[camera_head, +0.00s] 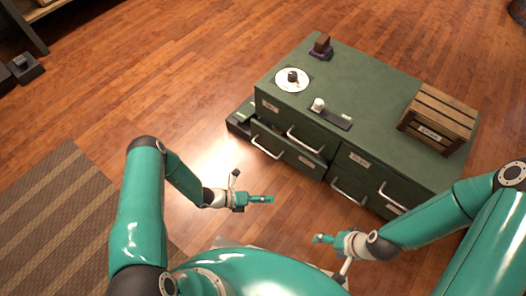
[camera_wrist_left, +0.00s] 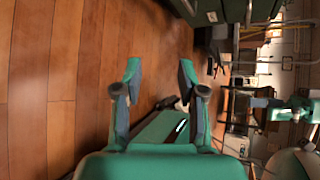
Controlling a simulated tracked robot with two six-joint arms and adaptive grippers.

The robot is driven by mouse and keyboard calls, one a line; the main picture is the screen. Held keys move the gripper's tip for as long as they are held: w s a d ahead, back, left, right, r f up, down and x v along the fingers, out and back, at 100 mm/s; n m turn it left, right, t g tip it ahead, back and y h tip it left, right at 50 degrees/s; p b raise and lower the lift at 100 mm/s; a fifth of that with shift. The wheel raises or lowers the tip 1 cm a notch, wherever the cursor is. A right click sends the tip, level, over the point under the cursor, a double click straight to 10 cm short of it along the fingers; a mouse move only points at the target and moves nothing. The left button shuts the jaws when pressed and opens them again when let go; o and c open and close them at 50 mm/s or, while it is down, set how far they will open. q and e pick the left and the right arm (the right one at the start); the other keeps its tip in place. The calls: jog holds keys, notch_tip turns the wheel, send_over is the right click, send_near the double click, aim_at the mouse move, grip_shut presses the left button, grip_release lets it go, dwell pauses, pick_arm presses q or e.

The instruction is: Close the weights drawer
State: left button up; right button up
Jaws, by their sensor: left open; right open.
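A green cabinet (camera_head: 360,90) stands on the wood floor in the head view, its drawers facing me. One drawer (camera_head: 287,152) at its lower left appears pulled out, with a metal handle and a pale label; the label is too small to read, so I cannot tell whether it is the weights drawer. My left gripper (camera_head: 270,199) is open and empty, in front of this drawer and apart from it. Its two fingers also show apart in the left wrist view (camera_wrist_left: 159,70). My right gripper (camera_head: 318,238) is open and empty, nearer my body, away from the cabinet.
On the cabinet top are a wooden crate (camera_head: 439,116), a white plate (camera_head: 292,80), a dark tray (camera_head: 331,116) with a white cup, and a small brown object (camera_head: 321,46). A striped rug (camera_head: 60,215) lies left.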

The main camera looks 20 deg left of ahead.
pick_arm(q)
jog(key=w+a+f+n+t+y, duration=0.2)
jog(key=w+a+n+t, duration=0.2)
jog(key=n, duration=0.1)
jog(key=n+t+y, duration=0.4)
jog(key=n+t, duration=0.1)
jog(key=n, duration=0.3)
send_near(263, 149)
jog(key=b+x, duration=0.2)
jog(key=x, duration=0.1)
jog(key=b+x, duration=0.3)
jog(key=x, duration=0.1)
jog(key=b+x, duration=0.2)
jog(key=x, duration=0.1)
jog(key=shift+w+f, duration=0.2)
jog(key=shift+f, duration=0.25)
grip_shut()
